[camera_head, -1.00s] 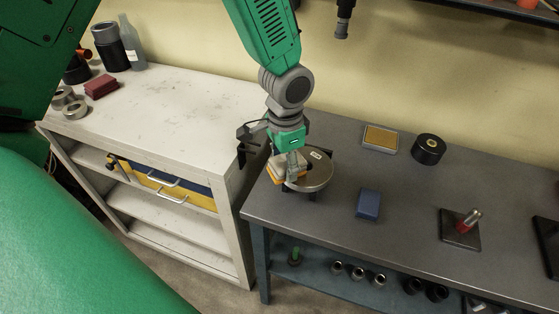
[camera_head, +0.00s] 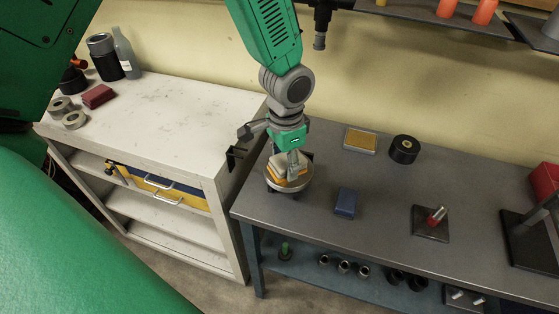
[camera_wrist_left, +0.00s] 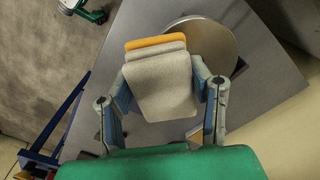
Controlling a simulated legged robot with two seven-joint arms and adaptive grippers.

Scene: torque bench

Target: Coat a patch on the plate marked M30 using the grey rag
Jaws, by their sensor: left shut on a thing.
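My left gripper (camera_head: 290,165) is shut on the grey rag, a pale grey folded block with an orange layer; it also shows in the left wrist view (camera_wrist_left: 160,88). The rag is over the round metal plate (camera_head: 289,187), on a dark stand near the left end of the grey bench. In the left wrist view the plate (camera_wrist_left: 213,42) shows behind the rag, which covers part of it. I cannot tell whether they touch. No marking is readable on the plate now. My right gripper is not in view.
A blue block (camera_head: 346,203), a yellow-topped pad (camera_head: 361,139), a black roll (camera_head: 404,149) and a red-handled item (camera_head: 436,216) on a dark base stand on the grey bench (camera_head: 385,205). A white cabinet (camera_head: 165,105) adjoins at left. The bench's middle is mostly clear.

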